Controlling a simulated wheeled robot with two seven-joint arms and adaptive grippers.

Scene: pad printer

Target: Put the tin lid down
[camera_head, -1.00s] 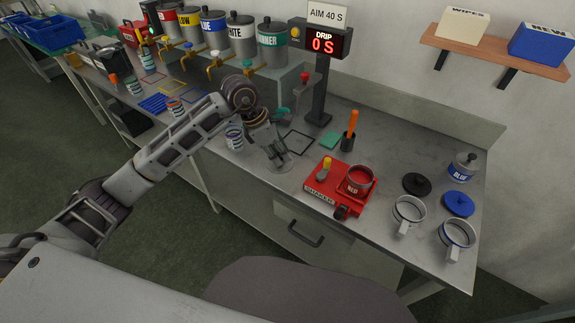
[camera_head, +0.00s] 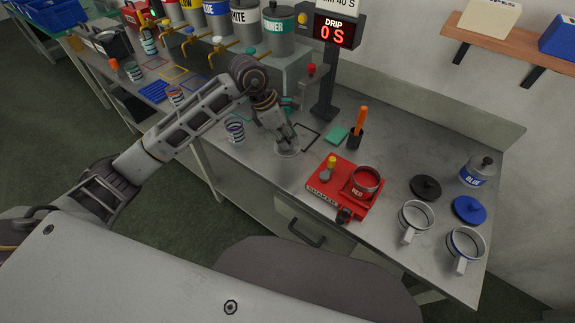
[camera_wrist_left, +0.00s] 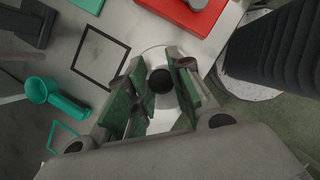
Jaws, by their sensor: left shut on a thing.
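The tin lid (camera_head: 287,153) is a pale silver disc with a dark round knob. It shows under my left gripper (camera_head: 283,141) in the head view, low at the worktop, beside a black square outline (camera_head: 316,141). In the left wrist view, the lid's dark knob (camera_wrist_left: 160,80) sits between the green-padded fingers of my left gripper (camera_wrist_left: 161,88), which is shut on it. The fingers hide part of the disc. I cannot tell whether the lid touches the worktop. My right gripper is not in view.
A red shaker (camera_head: 326,187) with an open red tin (camera_head: 365,181) stands right of the lid. A striped tin (camera_head: 235,132) is to the left. Mugs (camera_head: 414,218), a black lid (camera_head: 426,187) and a blue lid (camera_head: 469,209) lie farther right. The outlined square is bare.

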